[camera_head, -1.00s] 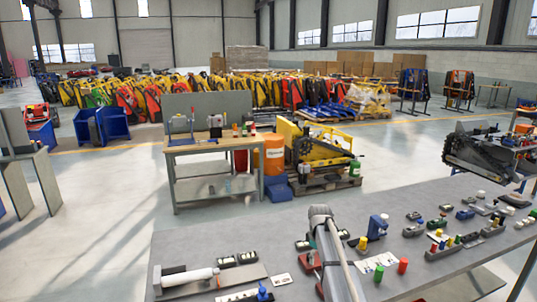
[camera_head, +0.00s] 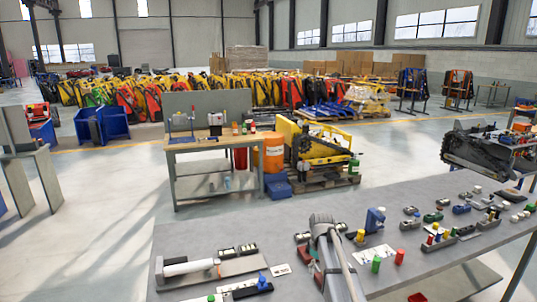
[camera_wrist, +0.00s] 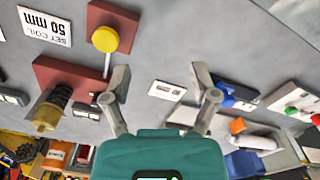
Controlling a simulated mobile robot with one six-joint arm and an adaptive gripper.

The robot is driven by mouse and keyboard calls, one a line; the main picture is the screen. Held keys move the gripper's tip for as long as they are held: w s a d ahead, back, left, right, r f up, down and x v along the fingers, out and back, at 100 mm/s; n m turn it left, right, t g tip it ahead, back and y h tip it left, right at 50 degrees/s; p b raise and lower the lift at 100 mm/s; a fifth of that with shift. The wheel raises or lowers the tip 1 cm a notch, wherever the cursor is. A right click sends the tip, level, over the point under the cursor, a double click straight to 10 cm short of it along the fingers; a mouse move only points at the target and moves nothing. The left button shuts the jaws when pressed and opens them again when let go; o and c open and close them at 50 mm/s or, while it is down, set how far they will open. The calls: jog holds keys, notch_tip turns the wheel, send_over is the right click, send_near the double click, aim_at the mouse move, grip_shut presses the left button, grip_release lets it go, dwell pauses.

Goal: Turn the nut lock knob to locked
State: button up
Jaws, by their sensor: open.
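My gripper (camera_wrist: 161,72) is open and empty in the wrist view, its two fingers spread over the grey bench top. A yellow round knob (camera_wrist: 105,39) on a dark red block lies left of the fingers. No readable lock label shows, so I cannot tell which part is the nut lock knob. In the head view my arm reaches over the bench (camera_head: 200,236) and its fingertips are hidden.
A spring part with a brass end (camera_wrist: 48,112) and a "50 mm" label (camera_wrist: 45,26) lie at left in the wrist view. A white cylinder (camera_head: 190,266) lies on the bench's left side. Several small fixtures crowd the right side. Open floor surrounds the bench.

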jog(key=s+f+m+b, duration=0.4)
jog(key=s, duration=0.8)
jog(key=s+f+m+b, duration=0.4)
jog(key=s, duration=0.8)
jog(key=shift+a+f+m, duration=0.15)
jog(key=shift+a+m, duration=0.1)
jog(key=shift+m, duration=0.05)
